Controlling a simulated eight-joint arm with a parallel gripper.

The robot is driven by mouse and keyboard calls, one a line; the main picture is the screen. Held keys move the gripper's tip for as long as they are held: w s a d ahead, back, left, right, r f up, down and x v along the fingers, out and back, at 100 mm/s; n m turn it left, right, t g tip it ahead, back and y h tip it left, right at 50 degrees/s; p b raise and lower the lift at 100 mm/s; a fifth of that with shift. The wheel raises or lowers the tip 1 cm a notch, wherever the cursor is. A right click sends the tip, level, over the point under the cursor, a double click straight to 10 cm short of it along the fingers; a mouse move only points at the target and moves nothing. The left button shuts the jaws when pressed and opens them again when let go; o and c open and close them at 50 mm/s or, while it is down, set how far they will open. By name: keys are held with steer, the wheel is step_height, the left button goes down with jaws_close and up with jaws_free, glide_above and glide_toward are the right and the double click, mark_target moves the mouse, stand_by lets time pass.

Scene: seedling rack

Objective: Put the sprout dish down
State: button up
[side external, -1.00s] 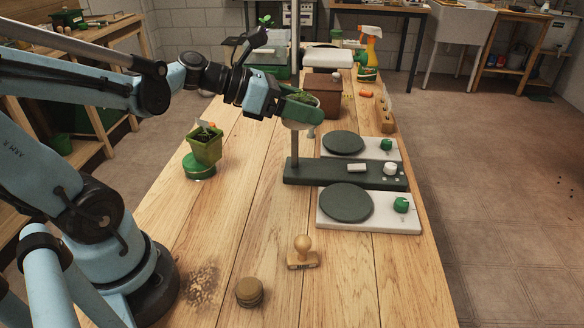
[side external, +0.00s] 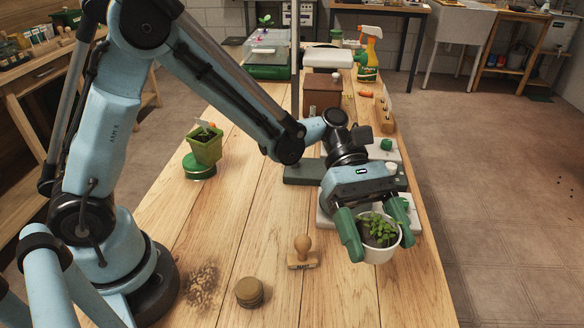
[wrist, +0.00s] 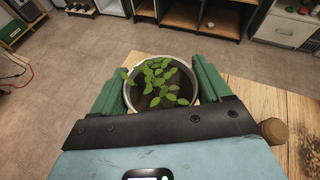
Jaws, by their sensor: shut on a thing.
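The sprout dish (side external: 379,252) is a white round pot with dark soil and small green sprouts. My gripper (side external: 376,232) is shut on it, one green finger on each side. The dish is upright, near the right front part of the wooden table. It also shows in the wrist view (wrist: 161,84), between the two green fingers. Whether its base touches the table cannot be told; it seems to be held above it.
Two white plates with dark green discs and green knobs (side external: 386,145) are partly hidden behind my arm. A wooden stamp (side external: 302,252) and a stack of brown discs (side external: 249,292) stand to the left. A green square pot (side external: 206,146) sits on a round green lid (side external: 199,168).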

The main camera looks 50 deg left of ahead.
mark_target(370, 263)
steer(key=s+d+f+m+g, duration=0.1)
steer(key=s+d+f+m+g+y, duration=0.1)
steer(key=s+f+g, duration=0.1)
steer(key=shift+d+m+y, duration=0.25)
steer(key=shift+m+y, duration=0.05)
steer(key=shift+m, duration=0.1)
steer(key=shift+s+d+f+m, duration=0.1)
steer(key=shift+s+f+m, duration=0.15)
steer(key=shift+f+m, duration=0.05)
steer(key=shift+f, duration=3.25)
steer(key=shift+f, duration=0.6)
steer(key=o, duration=1.1)
steer(key=shift+c, duration=0.2)
